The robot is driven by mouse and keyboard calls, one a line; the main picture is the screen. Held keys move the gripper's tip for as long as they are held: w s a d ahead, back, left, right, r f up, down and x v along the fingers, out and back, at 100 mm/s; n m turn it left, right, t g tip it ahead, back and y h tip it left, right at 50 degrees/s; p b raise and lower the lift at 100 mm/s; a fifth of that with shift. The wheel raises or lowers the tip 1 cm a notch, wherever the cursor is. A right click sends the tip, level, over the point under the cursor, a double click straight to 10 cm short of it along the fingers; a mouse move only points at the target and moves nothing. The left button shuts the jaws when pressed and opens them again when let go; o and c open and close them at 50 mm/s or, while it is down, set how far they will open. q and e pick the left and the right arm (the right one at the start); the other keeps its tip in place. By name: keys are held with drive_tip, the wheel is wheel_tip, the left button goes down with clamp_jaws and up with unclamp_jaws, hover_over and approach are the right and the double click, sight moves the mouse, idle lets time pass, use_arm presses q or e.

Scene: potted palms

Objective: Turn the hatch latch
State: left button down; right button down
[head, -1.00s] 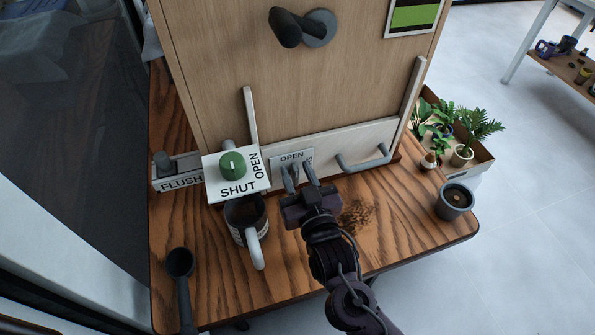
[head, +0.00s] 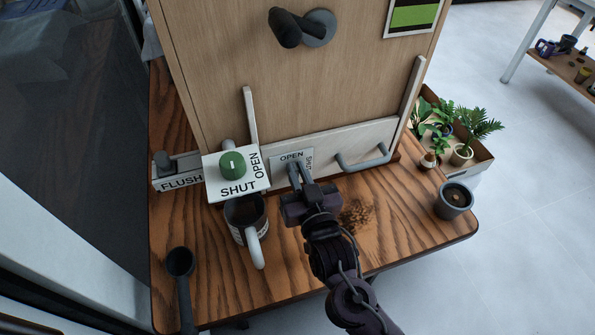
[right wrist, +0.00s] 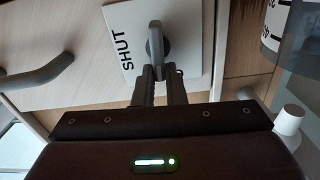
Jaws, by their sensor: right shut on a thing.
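The hatch latch is a small grey handle (right wrist: 157,42) on a white plate (head: 290,157) marked OPEN along its top and SHUT along its right side, low on the wooden panel. My right gripper (head: 300,180) is at the plate, its fingers closed on the handle. In the right wrist view the fingertips (right wrist: 158,74) meet the handle, and SHUT reads at the plate's left. The fingers partly hide the handle, and I cannot tell exactly which word it points to. My left gripper is not in view.
Left of the latch is a green knob (head: 232,164) on a block marked SHUT and OPEN, with a mug (head: 246,222) below it. A grey bar handle (head: 363,162) is to the right. A black scoop (head: 180,264) and a grey pot (head: 454,200) stand near the table's sides.

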drive_tip(key=shift+w+d+f+m+p, duration=0.1)
drive_tip(key=shift+d+f+m+p, duration=0.4)
drive_tip(key=shift+m, duration=2.1)
drive_tip(key=shift+w+d+f+m+p, duration=0.2)
drive_tip(key=shift+m+p, duration=0.65)
drive_tip(key=shift+m, duration=1.75)
drive_tip(key=shift+w+d+f+m+p, duration=0.1)
drive_tip(key=shift+d+f+m+p, duration=0.4)
drive_tip(key=shift+m, duration=2.1)
drive_tip(key=shift+a+r, duration=0.1)
drive_tip(key=shift+r, duration=0.05)
